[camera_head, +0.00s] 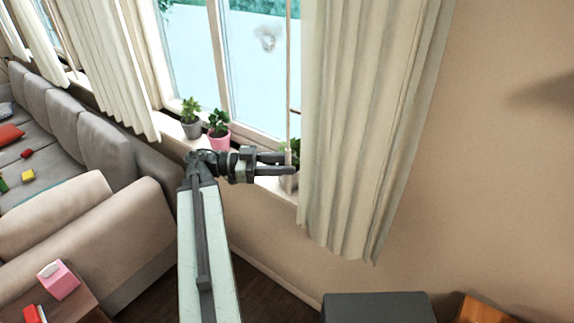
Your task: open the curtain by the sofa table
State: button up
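A cream curtain (365,120) hangs bunched at the right of the window. Another cream curtain (105,65) hangs at the window's left, behind the sofa. A wooden table (75,308) with a pink box stands at the lower left beside the sofa. My gripper (292,164) points right at sill height, its tips near the left edge of the right curtain. Its two fingers show a gap between them. A thin upright rod (289,90) runs down by the curtain's edge to the fingertips; I cannot tell whether the fingers touch it.
Potted plants (218,130) stand on the window sill (175,128), one partly hidden behind my fingers. A grey sofa (120,160) fills the left. A dark box-shaped piece (378,308) and an orange-brown wooden piece (485,311) stand at the bottom right. Bare wall lies right of the curtain.

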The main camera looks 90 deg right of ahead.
jog(key=w, duration=0.7)
dwell(0.3)
